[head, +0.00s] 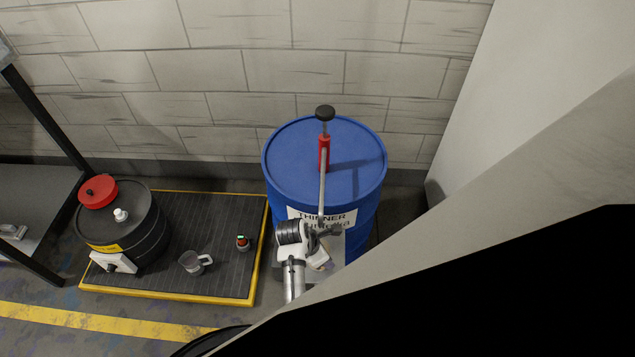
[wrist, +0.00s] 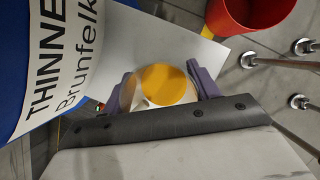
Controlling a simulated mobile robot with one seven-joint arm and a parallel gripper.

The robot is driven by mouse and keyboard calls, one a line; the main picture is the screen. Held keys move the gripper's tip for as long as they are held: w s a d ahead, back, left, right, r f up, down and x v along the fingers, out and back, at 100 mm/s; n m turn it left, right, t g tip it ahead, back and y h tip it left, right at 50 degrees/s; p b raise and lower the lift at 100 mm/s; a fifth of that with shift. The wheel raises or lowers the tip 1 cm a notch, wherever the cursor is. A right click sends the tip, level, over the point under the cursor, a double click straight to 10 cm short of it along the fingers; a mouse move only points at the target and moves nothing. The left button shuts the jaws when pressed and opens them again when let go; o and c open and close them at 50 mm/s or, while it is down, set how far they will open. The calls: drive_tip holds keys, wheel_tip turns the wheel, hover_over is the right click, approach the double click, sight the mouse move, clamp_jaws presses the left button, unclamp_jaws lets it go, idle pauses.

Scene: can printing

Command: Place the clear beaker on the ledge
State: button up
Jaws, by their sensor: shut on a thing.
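My gripper (head: 325,265) is in front of the blue drum in the head view, low beside its white label. In the wrist view its purple fingers (wrist: 163,88) are shut on a pale, see-through round vessel, seemingly the clear beaker (wrist: 142,103). A yellow-orange disc shows inside its rim, perhaps liquid. The beaker is hardly visible in the head view. A clear jug with a handle (head: 193,262) stands on the dark pallet to the left. I cannot tell which surface is the ledge.
The blue drum (head: 290,160) has a red and black hand pump (head: 323,150) on top. A black drum (head: 145,240) with a red lid and a small bottle (head: 242,243) share the yellow-edged pallet (head: 215,215). A red container (wrist: 240,15) shows in the wrist view.

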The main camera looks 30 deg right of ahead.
drive_tip(key=shift+f, duration=0.2)
drive_tip(key=o, duration=1)
